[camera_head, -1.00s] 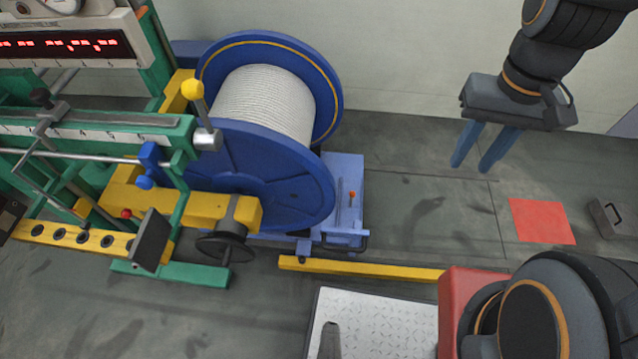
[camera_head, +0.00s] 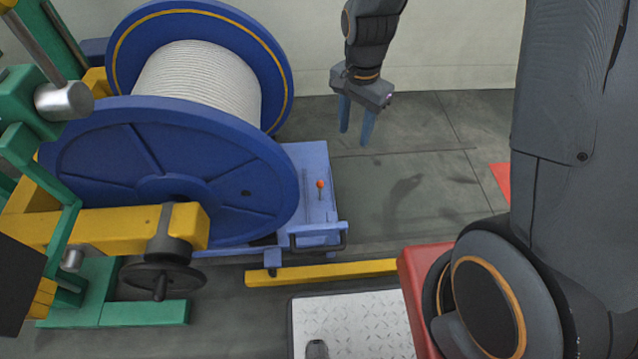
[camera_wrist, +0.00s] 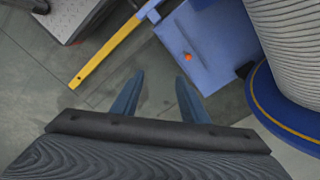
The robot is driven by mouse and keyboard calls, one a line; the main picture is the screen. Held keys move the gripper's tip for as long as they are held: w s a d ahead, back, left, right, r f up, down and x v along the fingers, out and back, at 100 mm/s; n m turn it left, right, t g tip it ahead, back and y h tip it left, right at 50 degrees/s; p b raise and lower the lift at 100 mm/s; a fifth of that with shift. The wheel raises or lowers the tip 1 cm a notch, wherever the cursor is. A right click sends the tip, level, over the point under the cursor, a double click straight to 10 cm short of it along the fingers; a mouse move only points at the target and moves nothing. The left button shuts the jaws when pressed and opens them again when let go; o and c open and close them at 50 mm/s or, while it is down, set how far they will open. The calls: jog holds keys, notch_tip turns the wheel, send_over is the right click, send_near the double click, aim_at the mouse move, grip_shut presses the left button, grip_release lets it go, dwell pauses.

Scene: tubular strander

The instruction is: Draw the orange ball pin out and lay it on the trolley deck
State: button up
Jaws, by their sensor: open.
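The orange ball pin (camera_head: 320,185) stands upright in the blue trolley deck (camera_head: 318,212), to the right of the big cable reel. Its orange ball also shows in the wrist view (camera_wrist: 188,57), on the blue deck (camera_wrist: 212,32). My gripper (camera_head: 356,137) hangs above and behind the pin, a little to its right, with its two blue fingers pointing down. It is open and empty, apart from the pin. In the wrist view the fingers (camera_wrist: 158,86) are spread, with the pin beyond the right fingertip.
The blue reel (camera_head: 170,165) with white cable stands close left of the pin. A black handle (camera_head: 318,240) is at the deck's front. A yellow floor bar (camera_head: 325,272) and a tread-plate platform (camera_head: 352,325) lie nearer. Floor right of the deck is clear.

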aim_at(319, 189)
jog(key=w+a+f+m+b, duration=0.2)
jog(key=f+b, duration=0.3)
jog(key=f, duration=0.6)
jog(key=w+a+f+m+b, duration=0.3)
jog(key=w+f+b, duration=0.2)
jog(key=f, duration=0.6)
jog(key=w+a+f+m+b, duration=0.2)
jog(key=f+b, duration=0.4)
jog(key=f, duration=0.5)
jog(key=shift+w+a+f+m, duration=0.15)
jog(key=shift+w+f+m, duration=0.05)
jog(key=shift+w+m, duration=0.65)
notch_tip(319, 189, down, 8)
jog(key=b, duration=0.3)
jog(key=shift+r, duration=0.2)
grip_shut()
jog(key=shift+s, duration=0.15)
